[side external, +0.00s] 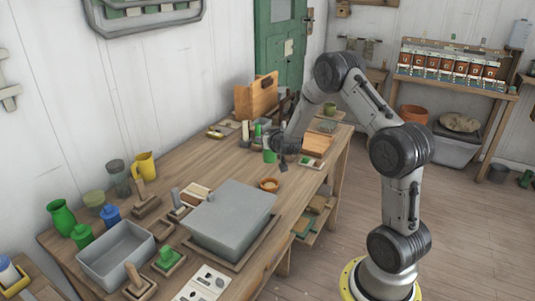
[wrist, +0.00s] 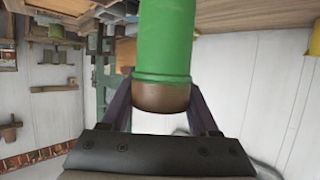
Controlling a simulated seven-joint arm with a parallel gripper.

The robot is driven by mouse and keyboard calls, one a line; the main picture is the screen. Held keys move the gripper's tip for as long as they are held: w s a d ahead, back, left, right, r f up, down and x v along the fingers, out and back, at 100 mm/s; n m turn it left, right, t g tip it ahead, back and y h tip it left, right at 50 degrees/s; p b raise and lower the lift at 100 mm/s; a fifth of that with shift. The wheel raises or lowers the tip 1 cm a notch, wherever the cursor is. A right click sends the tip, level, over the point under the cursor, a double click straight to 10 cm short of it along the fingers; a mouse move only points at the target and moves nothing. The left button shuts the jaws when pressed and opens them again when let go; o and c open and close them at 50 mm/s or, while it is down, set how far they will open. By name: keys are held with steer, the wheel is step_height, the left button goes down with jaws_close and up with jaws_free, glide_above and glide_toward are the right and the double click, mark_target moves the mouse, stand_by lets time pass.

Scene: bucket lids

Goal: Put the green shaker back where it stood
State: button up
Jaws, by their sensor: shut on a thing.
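The green shaker (wrist: 165,45) fills the upper middle of the wrist view, a green cylinder with a brown end, between the two dark fingers of my gripper (wrist: 162,98). My gripper is shut on it. In the side external view my gripper (side external: 284,150) is small, over the far part of the wooden table. A small green shape (side external: 270,156) shows beside it there, likely the shaker. I cannot tell from the pictures how high it is above the table.
A grey lidded box (side external: 232,217) and an orange dish (side external: 269,185) stand nearer on the table (side external: 170,210). A grey open bin (side external: 116,252), a green jug (side external: 62,217) and a yellow jug (side external: 145,165) stand at left. A wooden holder (side external: 257,96) stands behind my gripper.

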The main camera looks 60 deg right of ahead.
steer(key=w+a+r+n+t+y, duration=0.1)
steer(key=w+a+n+y, duration=0.1)
steer(key=w+a, duration=0.75)
steer(key=w+a+r+n+t+y, duration=0.15)
steer(key=w+a, duration=0.45)
steer(key=a, duration=0.6)
steer(key=w+a+f+n+t+y, duration=0.1)
steer(key=w+a+n+y, duration=0.25)
steer(key=a, duration=1.35)
steer(key=shift+m+h, duration=0.5)
steer(key=shift+w+f, duration=0.1)
steer(key=shift+f, duration=5.8)
steer(key=shift+f, duration=0.6)
steer(key=o, duration=1.4)
steer(key=shift+o, duration=0.2)
